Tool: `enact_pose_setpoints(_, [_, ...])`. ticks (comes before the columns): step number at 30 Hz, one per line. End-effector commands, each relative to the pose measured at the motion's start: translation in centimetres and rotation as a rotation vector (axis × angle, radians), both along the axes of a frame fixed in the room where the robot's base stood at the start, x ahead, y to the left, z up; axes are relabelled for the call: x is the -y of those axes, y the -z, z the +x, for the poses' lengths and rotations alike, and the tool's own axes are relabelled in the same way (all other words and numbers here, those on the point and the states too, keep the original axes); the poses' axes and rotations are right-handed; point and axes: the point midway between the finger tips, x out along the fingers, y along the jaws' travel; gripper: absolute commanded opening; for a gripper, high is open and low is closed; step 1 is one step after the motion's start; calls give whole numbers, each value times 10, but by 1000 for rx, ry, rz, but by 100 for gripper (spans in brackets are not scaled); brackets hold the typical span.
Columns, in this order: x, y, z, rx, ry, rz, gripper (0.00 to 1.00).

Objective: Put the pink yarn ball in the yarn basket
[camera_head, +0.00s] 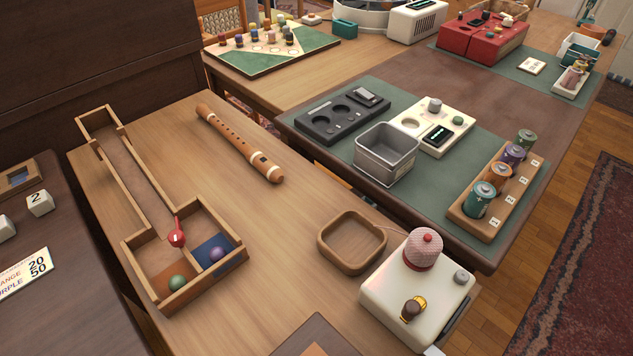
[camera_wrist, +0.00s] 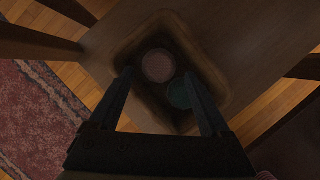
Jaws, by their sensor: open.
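In the wrist view a pinkish round ball (camera_wrist: 158,66), likely the pink yarn ball, lies in a dark, rounded-square hollow (camera_wrist: 133,45) that looks like a basket. A teal ball (camera_wrist: 181,95) lies beside it, partly hidden by a finger. My gripper (camera_wrist: 158,74) is open above the hollow, with its fingers apart and nothing held between them. The picture is dim, so I cannot tell how far the fingertips are from the balls. The head view shows neither my gripper nor these balls.
The wrist view shows dark wooden bars (camera_wrist: 35,42), a patterned rug (camera_wrist: 40,115) and plank floor. In the head view, a wooden table holds a ball-track box (camera_head: 160,250), a recorder (camera_head: 240,143), an empty wooden tray (camera_head: 325,258) and a white device (camera_head: 385,300).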

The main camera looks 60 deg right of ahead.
Motion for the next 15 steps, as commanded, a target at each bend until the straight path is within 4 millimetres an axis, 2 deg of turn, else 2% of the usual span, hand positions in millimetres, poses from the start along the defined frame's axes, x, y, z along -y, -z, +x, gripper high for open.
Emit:
enact_pose_setpoints(1, [2, -12, -3, 0, 2, 0, 81])
enact_pose_setpoints(5, [4, -23, -7, -1, 1, 1, 81])
enact_pose_setpoints(15, [6, -26, -10, 0, 1, 0, 81])
